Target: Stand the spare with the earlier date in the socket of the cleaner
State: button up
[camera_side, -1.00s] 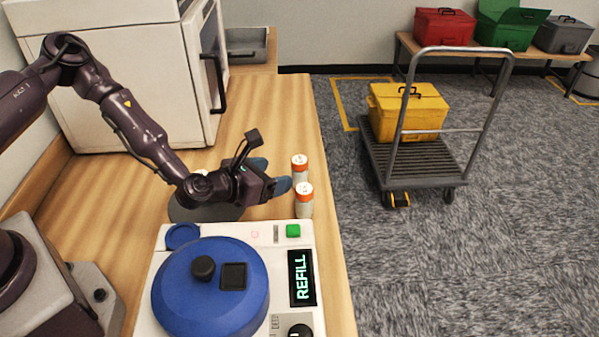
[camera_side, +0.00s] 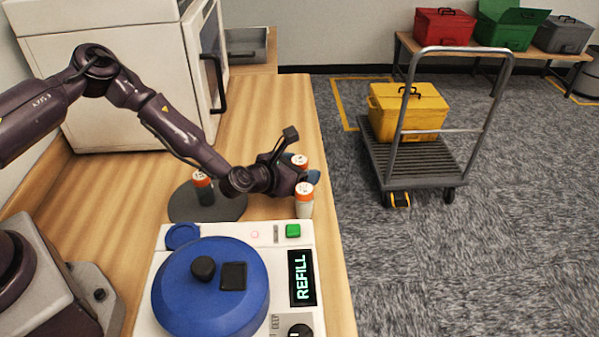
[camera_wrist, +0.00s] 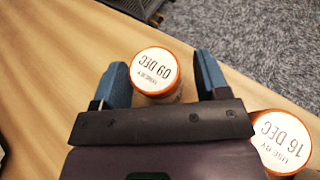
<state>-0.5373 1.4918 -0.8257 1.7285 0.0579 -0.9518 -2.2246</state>
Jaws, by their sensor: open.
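Two white spares with orange caps stand upright near the table's right edge. The far spare (camera_side: 300,160) reads USE BY 09 DEC in the wrist view (camera_wrist: 155,70). The near spare (camera_side: 305,200) reads USE BY 16 DEC in the wrist view (camera_wrist: 281,141). My gripper (camera_wrist: 160,80) is open, its blue fingers on either side of the 09 DEC spare; I cannot tell whether they touch it. The cleaner (camera_side: 168,290) is a white machine with a large blue lid and a lit REFILL display. A small blue round part (camera_side: 183,236) is on its far left corner; I cannot make out the socket.
Another orange-capped container (camera_side: 203,188) stands on a dark round disc (camera_side: 225,208) left of my gripper. A white cabinet (camera_side: 115,80) stands at the back left. A trolley (camera_side: 430,165) with a yellow box is on the floor. Bare table lies behind the disc.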

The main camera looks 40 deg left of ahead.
jog(key=c, duration=1.1)
jog(key=shift+r, duration=0.15)
jog(key=shift+r, duration=0.25)
notch_tip(320, 180, up, 2)
jog(key=shift+r, duration=0.1)
jog(key=w+r+v, duration=0.1)
jog(key=r+v, duration=0.2)
jog(key=v, duration=1.4)
jog(key=shift+n+y, duration=0.6)
jog(key=shift+w+a+r, duration=0.7)
jog(key=shift+a+r, duration=0.25)
jog(key=shift+r, duration=0.15)
jog(key=shift+w+a+r, duration=0.7)
jog(key=shift+a+r, duration=0.25)
jog(key=shift+r, duration=0.2)
jog(key=shift+w+a+r, duration=0.7)
jog(key=shift+a+r, duration=0.25)
jog(key=shift+r, duration=0.15)
